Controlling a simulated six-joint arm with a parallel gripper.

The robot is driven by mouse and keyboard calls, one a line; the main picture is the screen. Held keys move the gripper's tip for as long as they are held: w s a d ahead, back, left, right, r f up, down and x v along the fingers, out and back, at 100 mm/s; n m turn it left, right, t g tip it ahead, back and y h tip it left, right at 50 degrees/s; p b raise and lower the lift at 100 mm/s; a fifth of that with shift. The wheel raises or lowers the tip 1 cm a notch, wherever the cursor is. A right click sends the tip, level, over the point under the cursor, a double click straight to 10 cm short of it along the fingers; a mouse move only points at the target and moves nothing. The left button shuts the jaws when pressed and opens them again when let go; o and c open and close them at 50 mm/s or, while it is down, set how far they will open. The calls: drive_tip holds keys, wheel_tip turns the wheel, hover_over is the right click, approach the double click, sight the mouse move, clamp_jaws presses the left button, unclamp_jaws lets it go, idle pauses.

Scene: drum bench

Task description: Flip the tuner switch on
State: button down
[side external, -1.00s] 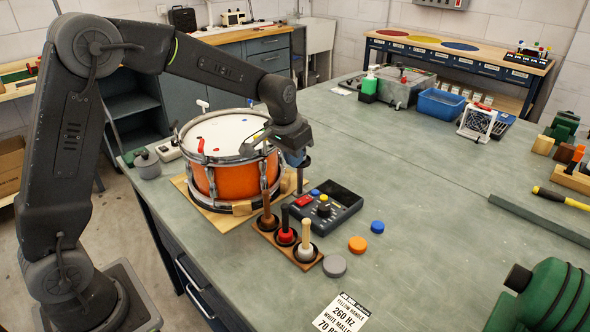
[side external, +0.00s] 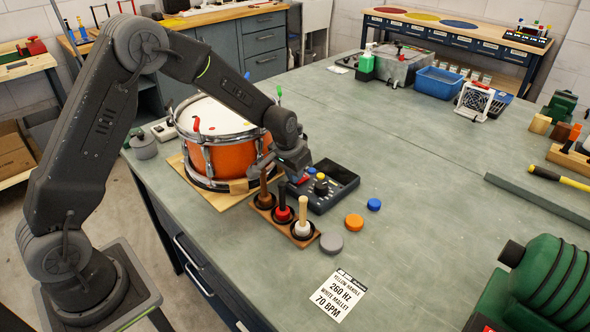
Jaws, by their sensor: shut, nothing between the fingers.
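The tuner, a dark box (side external: 340,186) with a blue, a yellow and a black round control on top, lies on the bench right of the drum. A small red part (side external: 301,181), seemingly its switch, shows at the box's left end, partly hidden by my gripper. My gripper (side external: 296,178) is shut and empty, low over that left end. Its fingertips are hard to make out, and I cannot tell whether they touch the red part. I cannot tell which way the switch is set.
An orange drum (side external: 231,160) stands left of my gripper. A wooden rack (side external: 273,217) with upright mallets is just in front.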

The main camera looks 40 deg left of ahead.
drive_tip(key=shift+f, duration=0.1)
drive_tip(key=shift+s+f, duration=0.15)
drive_tip(key=shift+f, duration=0.2)
drive_tip(key=shift+r, duration=0.2)
drive_tip(key=shift+r, duration=0.7)
